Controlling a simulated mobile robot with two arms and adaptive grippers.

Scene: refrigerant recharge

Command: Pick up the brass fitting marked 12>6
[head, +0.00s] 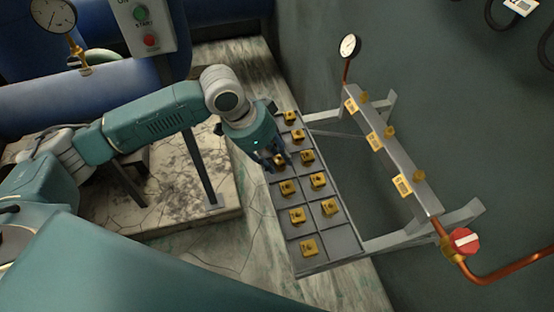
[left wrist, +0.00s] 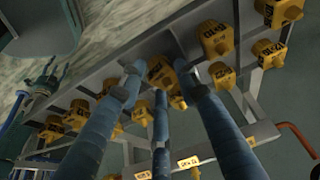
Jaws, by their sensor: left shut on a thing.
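Several yellow brass fittings sit in the cells of a grey tray (head: 347,240). My left gripper (head: 279,161) points down over the left column of the tray. Its blue fingers are closed around one brass fitting (left wrist: 160,72), seen between the fingertips in the left wrist view. The fingers cover part of this fitting, and I cannot read its mark. It looks at or just above its cell; I cannot tell if it is lifted. Neighbouring fittings, such as a marked one (left wrist: 216,38), stand close by.
A sloping metal rail (head: 402,170) with yellow tags and brass fittings runs right of the tray. A gauge (head: 349,46) stands at its upper end, a red valve knob (head: 465,241) at its lower end. A start/stop box (head: 146,22) and blue pipes are upper left.

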